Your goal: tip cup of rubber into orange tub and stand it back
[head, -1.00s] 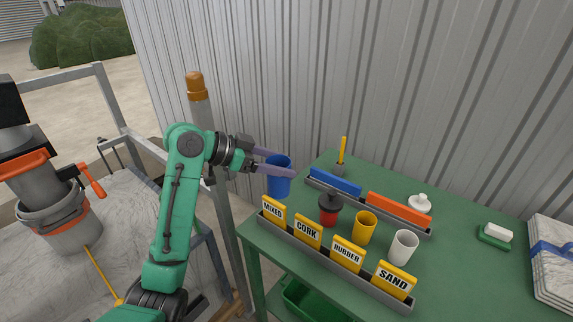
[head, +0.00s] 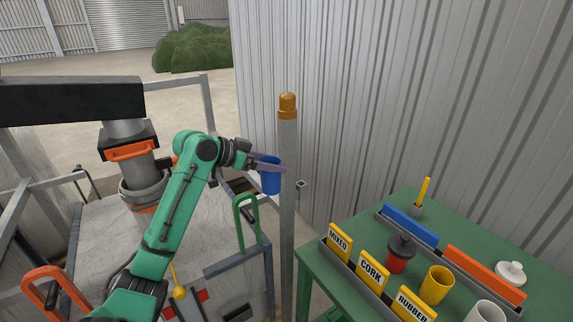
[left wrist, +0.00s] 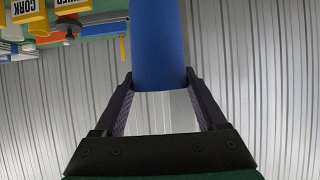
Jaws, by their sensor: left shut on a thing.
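My left gripper (head: 274,166) is shut on a blue cup (head: 270,181) and holds it in the air beside the post, left of the green table. The cup looks about upright, and its contents cannot be seen. In the left wrist view the blue cup (left wrist: 157,45) is between the two fingers. The RUBBER label (head: 413,305) is on the front rack, with a yellow cup (head: 437,285) behind it. I cannot make out an orange tub. My right gripper is not in view.
A grey post (head: 288,190) with an orange cap stands close to the held cup. The green table (head: 345,297) holds a red lidded cup (head: 401,258), a white cup (head: 484,312), a blue bar (head: 410,224) and an orange bar (head: 486,274). A machine (head: 128,170) stands left.

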